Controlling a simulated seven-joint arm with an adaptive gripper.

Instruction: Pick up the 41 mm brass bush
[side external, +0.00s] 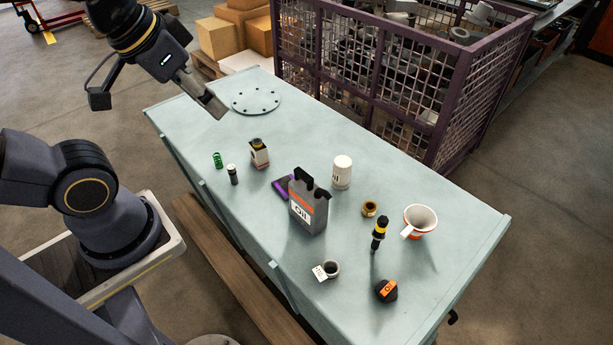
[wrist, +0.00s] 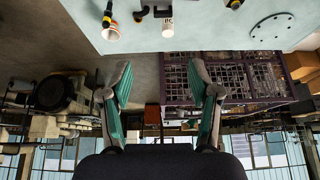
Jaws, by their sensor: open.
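The brass bush (side external: 369,208) is a small gold-brown ring standing on the pale table, right of the white canister and left of the funnel in the side view. A grey ring with a white tag (side external: 327,269) lies nearer the front edge; the tag's text is too small to read. My gripper (side external: 212,104) is above the far left end of the table, well away from the bush. In the wrist view my gripper (wrist: 160,82) has its two green-faced fingers wide apart with nothing between them.
A purple mesh cage (side external: 375,75) borders the table's back.

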